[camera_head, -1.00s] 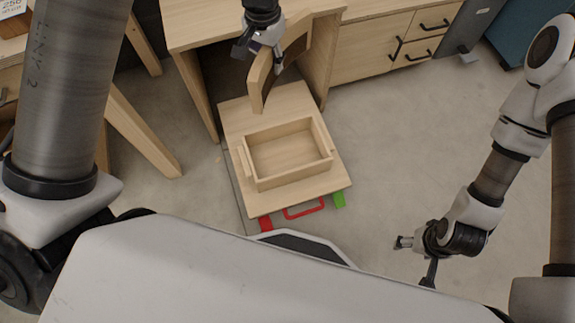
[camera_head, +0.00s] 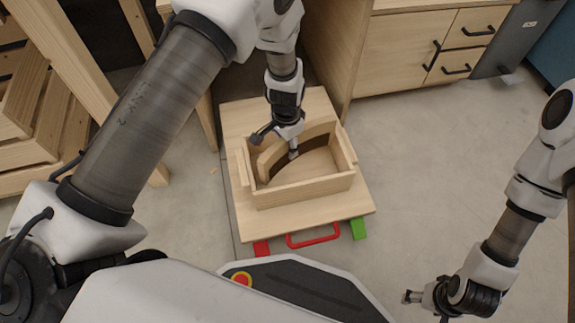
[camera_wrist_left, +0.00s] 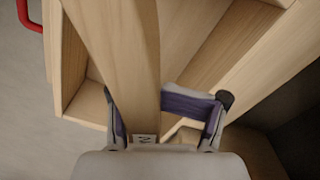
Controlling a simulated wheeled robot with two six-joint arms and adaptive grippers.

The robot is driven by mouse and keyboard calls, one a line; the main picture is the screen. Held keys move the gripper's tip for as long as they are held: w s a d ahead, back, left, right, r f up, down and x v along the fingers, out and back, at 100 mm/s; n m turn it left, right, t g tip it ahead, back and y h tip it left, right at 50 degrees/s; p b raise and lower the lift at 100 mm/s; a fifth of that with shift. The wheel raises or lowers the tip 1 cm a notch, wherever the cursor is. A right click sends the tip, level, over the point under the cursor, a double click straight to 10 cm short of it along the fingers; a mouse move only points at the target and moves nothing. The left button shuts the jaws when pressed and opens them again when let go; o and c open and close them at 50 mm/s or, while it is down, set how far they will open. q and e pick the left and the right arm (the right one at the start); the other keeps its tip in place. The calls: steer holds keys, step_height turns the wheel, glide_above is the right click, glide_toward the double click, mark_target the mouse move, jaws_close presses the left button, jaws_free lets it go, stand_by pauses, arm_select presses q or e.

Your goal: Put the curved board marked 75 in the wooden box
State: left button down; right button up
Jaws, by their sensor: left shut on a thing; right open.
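The wooden box (camera_head: 305,190) is an open, light wood tray with raised end pieces, standing on a wooden platform. My left gripper (camera_head: 291,150) is over the back part of the box and is shut on the curved board (camera_head: 268,164). The board lies at least partly within the box walls, along the back and left; whether it touches the box floor I cannot tell. In the left wrist view the board (camera_wrist_left: 122,60) runs between the fingers, with part of a label showing, not readable in full. My right gripper (camera_head: 424,302) is open and empty at the lower right, away from the box.
The platform (camera_head: 240,218) has a red handle (camera_head: 313,238) and a green block (camera_head: 358,229) at its front edge. A wooden cabinet (camera_head: 395,62) stands behind to the right. Slatted wooden furniture (camera_head: 40,125) is at the left. The floor right of the platform is clear.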

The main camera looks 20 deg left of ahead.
arm_select(q)
step_height(320, 180, down, 7)
steer(key=b, duration=0.3)
steer(key=shift+r, duration=0.3)
steer(key=shift+c, duration=1.4)
jaws_free()
step_height(320, 180, up, 12)
steer(key=p, duration=0.7)
steer(key=shift+r+p, duration=0.1)
steer(key=shift+p, duration=0.25)
